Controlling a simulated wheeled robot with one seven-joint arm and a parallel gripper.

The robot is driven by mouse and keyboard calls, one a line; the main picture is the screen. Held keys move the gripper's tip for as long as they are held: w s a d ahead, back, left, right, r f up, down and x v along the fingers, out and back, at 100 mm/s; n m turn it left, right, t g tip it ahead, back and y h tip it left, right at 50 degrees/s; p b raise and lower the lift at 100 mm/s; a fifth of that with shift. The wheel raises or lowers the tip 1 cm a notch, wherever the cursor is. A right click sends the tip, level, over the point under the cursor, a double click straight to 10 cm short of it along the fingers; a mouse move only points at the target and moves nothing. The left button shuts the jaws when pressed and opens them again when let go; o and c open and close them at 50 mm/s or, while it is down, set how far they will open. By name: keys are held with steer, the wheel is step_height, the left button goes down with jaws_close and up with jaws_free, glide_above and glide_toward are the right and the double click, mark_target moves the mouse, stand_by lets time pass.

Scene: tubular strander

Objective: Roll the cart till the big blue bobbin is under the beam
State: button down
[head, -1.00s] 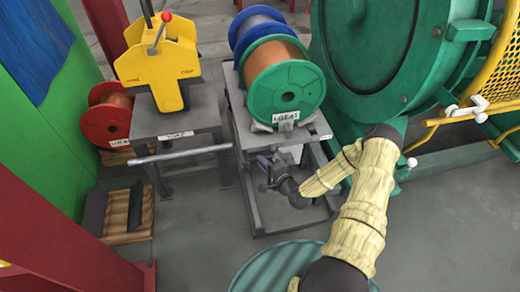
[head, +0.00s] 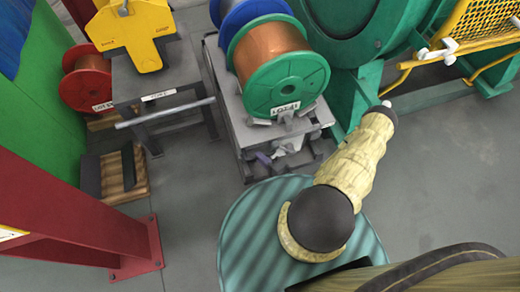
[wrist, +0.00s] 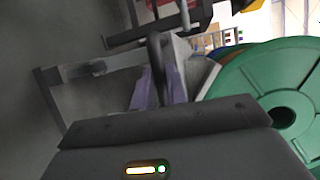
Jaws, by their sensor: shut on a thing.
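The cart (head: 228,112) is a grey wheeled frame in the head view. It carries the green bobbin with copper winding (head: 286,84), labelled LOT 41, in front, and the big blue bobbin (head: 231,14) behind it, cut by the top edge. My gripper (wrist: 160,86) is shut on the cart's dark handle bar (wrist: 155,48), its purple fingers on either side in the wrist view. In the head view my gripper (head: 264,158) is small and partly hidden at the cart's front. The green bobbin fills the right of the wrist view (wrist: 245,90). I cannot make out the beam.
A grey table (head: 165,75) with a yellow lifting device (head: 138,38) stands left of the cart. A red bobbin (head: 88,85), a small pallet (head: 122,172) and a red post (head: 133,245) are farther left. Green machinery (head: 350,95) and a yellow guard (head: 480,35) flank the right.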

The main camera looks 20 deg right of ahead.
steer(key=shift+w+d+f, duration=0.15)
steer(key=shift+d+f, duration=0.1)
steer(key=shift+f, duration=0.1)
steer(key=c, duration=1.6)
jaws_free()
steer(key=shift+o, duration=1)
steer(key=shift+r, duration=0.1)
steer(key=shift+r, duration=0.1)
steer(key=p+v, duration=0.4)
steer(key=v, duration=1.3)
steer(key=shift+s+p, duration=0.25)
steer(key=shift+p, duration=0.15)
steer(key=shift+a, duration=0.1)
